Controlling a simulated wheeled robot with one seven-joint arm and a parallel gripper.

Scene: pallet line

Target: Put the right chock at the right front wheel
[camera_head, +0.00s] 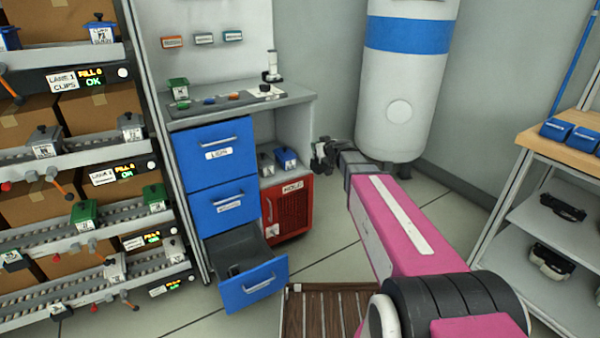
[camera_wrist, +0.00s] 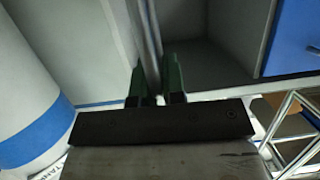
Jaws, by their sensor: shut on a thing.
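No chock and no front wheel can be made out in either view. My gripper (camera_head: 322,155) is at the end of my pink arm, at the front right edge of the grey workbench. In the wrist view its two green fingers (camera_wrist: 154,84) stand close on either side of a pale upright panel edge (camera_wrist: 149,35), which appears to be the bench's right side panel. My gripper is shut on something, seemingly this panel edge. The contact between the fingertips is dark and partly hidden.
The workbench has blue drawers (camera_head: 218,152), the lowest pulled open (camera_head: 255,287), and a red cabinet (camera_head: 291,210). A white tank (camera_head: 400,95) stands behind my arm. A slatted wooden platform (camera_head: 325,312) lies in front. Racks flank both sides.

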